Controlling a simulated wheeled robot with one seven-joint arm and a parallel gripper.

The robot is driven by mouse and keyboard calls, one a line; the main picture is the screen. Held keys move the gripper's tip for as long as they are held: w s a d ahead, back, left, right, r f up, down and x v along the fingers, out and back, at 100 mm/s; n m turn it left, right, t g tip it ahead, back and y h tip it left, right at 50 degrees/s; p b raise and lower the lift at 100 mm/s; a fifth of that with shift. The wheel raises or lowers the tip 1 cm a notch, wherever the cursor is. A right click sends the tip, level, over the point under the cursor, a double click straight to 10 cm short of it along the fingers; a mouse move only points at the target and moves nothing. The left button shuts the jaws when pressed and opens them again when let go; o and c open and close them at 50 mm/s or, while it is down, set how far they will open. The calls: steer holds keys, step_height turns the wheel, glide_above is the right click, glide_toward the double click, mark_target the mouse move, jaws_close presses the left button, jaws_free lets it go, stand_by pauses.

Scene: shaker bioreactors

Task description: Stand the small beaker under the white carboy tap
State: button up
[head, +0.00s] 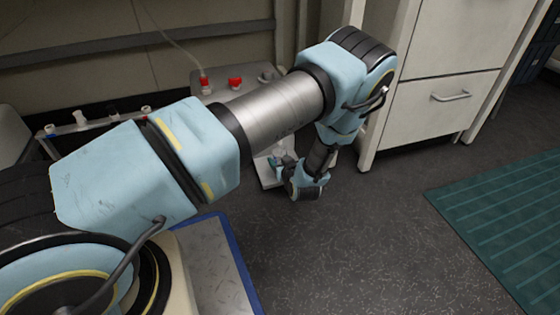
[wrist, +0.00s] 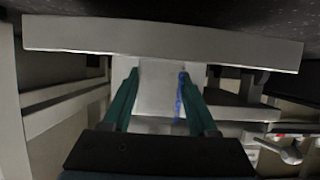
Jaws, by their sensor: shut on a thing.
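My gripper (head: 274,163) reaches down low beyond my arm in the head view, over a small pale platform (head: 266,178). In the wrist view its two teal fingers (wrist: 158,100) stand apart, shut on a clear or pale thing with a blue streak (wrist: 180,100), which looks like the small beaker. A bit of clear glass shows by the fingertips in the head view (head: 279,151). A white tap with a red part (wrist: 290,152) shows at the lower right of the wrist view. The carboy body is mostly hidden behind my arm in the head view.
Red caps (head: 235,82) stand on a grey-topped unit behind my arm. A white drawer cabinet (head: 440,95) stands close on the right. A pale bar (wrist: 160,42) crosses the top of the wrist view. The dark floor (head: 370,240) is clear up to a green mat (head: 510,215).

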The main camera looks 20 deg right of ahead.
steer(key=o, duration=1.4)
steer(key=p+v, duration=0.5)
steer(key=v, duration=0.6)
steer(key=shift+f, duration=0.1)
